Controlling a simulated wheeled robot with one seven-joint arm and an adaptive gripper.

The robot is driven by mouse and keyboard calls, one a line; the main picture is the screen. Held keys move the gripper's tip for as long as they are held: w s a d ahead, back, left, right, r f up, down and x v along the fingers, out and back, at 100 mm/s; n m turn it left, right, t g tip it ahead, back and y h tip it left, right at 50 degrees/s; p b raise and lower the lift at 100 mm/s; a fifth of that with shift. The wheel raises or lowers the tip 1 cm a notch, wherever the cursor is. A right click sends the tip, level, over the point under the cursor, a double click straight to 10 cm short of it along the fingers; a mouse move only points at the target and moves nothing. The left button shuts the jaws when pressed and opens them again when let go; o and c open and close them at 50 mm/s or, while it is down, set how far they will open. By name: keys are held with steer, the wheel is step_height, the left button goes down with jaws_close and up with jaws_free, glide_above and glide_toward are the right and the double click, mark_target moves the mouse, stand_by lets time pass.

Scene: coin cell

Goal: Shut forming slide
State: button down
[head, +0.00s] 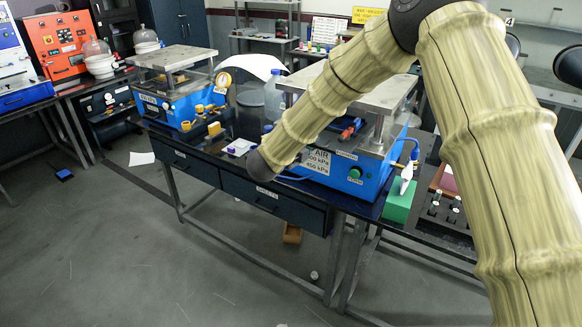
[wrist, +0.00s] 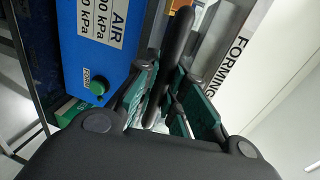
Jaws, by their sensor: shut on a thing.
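In the wrist view my gripper (wrist: 168,88) has its green-padded fingers closed on a long black handle (wrist: 178,38). I take this for the forming slide's handle; the slide body is mostly hidden. A pale panel lettered "FORMING" (wrist: 232,68) is to its right, and the blue forming station (wrist: 90,50) with a green button (wrist: 97,88) is to its left. In the head view the blue forming station (head: 372,181) stands on the bench under a metal plate (head: 398,91). My arm crosses in front of it, and my gripper cannot be made out there. How far the slide is open cannot be told.
A second blue station (head: 178,107) with a gauge stands on the left of the dark bench (head: 228,172). A clear bottle (head: 273,95) stands between the stations. A green block (head: 399,203) and a dark tray (head: 446,212) are at the right. The floor in front is mostly clear.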

steer(key=b+x, duration=0.1)
steer(key=x, duration=0.1)
steer(key=r+b+x, duration=0.1)
steer(key=x, duration=0.1)
steer(key=b+x, duration=0.1)
steer(key=x, duration=0.2)
steer(key=shift+w+d+r, duration=0.1)
steer(key=shift+w+r, duration=0.05)
steer(key=shift+w, duration=0.1)
steer(key=shift+w+d+r, duration=0.1)
steer(key=shift+w+d, duration=0.1)
steer(key=shift+w, duration=0.2)
steer(key=shift+r, duration=0.3)
steer(key=c, duration=1.7)
jaws_free()
steer(key=shift+w, duration=0.1)
steer(key=shift+o, duration=1.2)
steer(key=shift+w+a+f, duration=0.1)
steer(key=shift+w+f, duration=0.05)
steer(key=shift+f, duration=0.1)
